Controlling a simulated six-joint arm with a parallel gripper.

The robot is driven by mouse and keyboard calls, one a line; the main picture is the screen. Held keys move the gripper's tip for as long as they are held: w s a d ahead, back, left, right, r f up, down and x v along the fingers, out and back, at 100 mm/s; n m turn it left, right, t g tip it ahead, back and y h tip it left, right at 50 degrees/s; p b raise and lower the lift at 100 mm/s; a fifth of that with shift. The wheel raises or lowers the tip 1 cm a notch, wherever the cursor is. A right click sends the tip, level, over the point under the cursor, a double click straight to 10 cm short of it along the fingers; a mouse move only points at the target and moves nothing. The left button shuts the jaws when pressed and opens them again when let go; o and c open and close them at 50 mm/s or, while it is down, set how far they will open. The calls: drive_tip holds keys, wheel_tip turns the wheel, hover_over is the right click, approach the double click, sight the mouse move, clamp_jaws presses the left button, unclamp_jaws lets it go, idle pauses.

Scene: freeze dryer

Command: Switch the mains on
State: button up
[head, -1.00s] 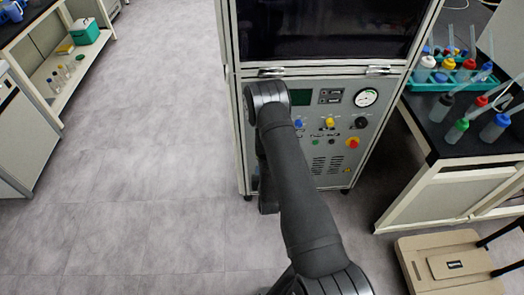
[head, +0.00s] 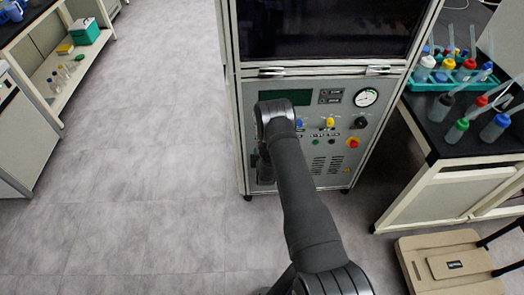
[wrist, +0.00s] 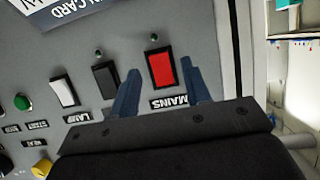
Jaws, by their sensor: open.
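The mains switch (wrist: 161,69) is a red rocker in a dark frame on the grey panel, with a label reading MAINS (wrist: 169,102) beside it in the wrist view. My gripper (wrist: 160,66) is open, with its two blue fingers apart. In that view the fingertips lie on either side of the red rocker; whether they touch the panel I cannot tell. Nothing is between the fingers except the view of the switch. In the head view my arm hides the gripper and the mains switch.
A black rocker (wrist: 105,79), a white rocker (wrist: 62,91) and a green button (wrist: 22,102) are beside the mains switch. The freeze dryer's panel also bears a gauge (head: 366,97) and a red knob (head: 352,142). A bench with bottles (head: 480,150) stands right; the left floor is clear.

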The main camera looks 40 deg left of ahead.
drive_tip(key=shift+w+a+f, duration=0.25)
drive_tip(key=shift+w+a, duration=0.15)
drive_tip(key=shift+w, duration=0.05)
drive_tip(key=shift+c, duration=0.2)
clamp_jaws()
drive_tip(key=shift+a+f+t+y, duration=0.1)
drive_tip(key=shift+f+t+y, duration=0.1)
drive_tip(key=shift+t+y, duration=0.4)
drive_tip(key=shift+f+t+y, duration=0.15)
drive_tip(key=shift+t+y, duration=0.45)
drive_tip(key=shift+o, duration=0.2)
unclamp_jaws()
